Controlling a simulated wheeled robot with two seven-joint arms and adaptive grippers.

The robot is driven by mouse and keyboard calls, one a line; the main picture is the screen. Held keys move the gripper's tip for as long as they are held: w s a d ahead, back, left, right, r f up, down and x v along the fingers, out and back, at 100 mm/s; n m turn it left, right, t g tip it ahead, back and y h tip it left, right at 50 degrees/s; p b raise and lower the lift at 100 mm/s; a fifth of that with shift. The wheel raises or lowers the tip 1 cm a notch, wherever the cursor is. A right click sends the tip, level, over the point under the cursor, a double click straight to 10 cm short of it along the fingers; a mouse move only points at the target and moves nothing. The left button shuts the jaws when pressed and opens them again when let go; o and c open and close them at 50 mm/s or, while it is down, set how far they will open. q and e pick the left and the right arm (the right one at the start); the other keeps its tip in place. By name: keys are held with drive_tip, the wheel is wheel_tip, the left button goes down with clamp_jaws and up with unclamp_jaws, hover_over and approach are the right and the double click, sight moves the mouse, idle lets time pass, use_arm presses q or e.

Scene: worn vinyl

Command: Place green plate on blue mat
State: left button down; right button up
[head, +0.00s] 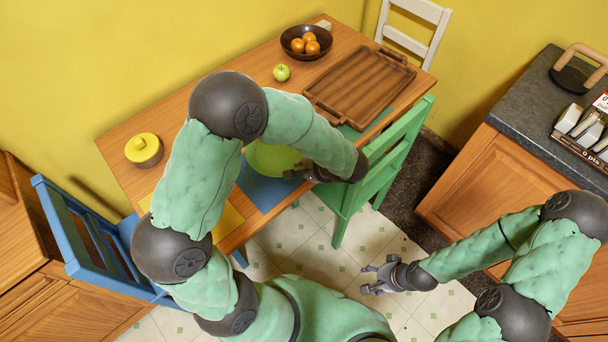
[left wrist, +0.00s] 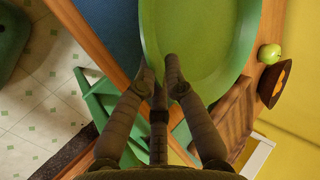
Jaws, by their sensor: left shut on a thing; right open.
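The green plate (head: 268,157) is partly hidden behind my left arm in the head view. My left gripper (head: 293,173) is shut on its rim; the left wrist view shows the fingers (left wrist: 160,72) pinching the edge of the plate (left wrist: 203,35). The blue mat (head: 262,193) lies on the wooden table, and the plate overlaps its far part in the head view. The mat (left wrist: 104,22) also shows beside the plate in the left wrist view. I cannot tell whether plate and mat touch. My right gripper (head: 377,279) is open and empty above the floor.
On the table (head: 258,78) are a wooden tray (head: 360,84), a bowl (head: 296,32) of oranges, a green apple (head: 281,73), a yellow-lidded pot (head: 144,150) and a yellow mat (head: 228,221). A green chair (head: 391,163) and a blue chair (head: 91,235) stand at the table's edges.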

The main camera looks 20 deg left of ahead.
sight(304, 179)
use_arm(q)
drive_tip(key=shift+w+f, duration=0.5)
drive_tip(key=shift+f, duration=0.1)
wheel_tip(304, 179, down, 3)
drive_tip(key=shift+w+f+b, duration=0.1)
drive_tip(key=shift+f+b, duration=0.05)
drive_tip(key=shift+b, duration=0.85)
drive_tip(key=c, duration=1.7)
unclamp_jaws()
drive_tip(key=shift+o, duration=0.4)
drive_tip(key=shift+d, duration=0.1)
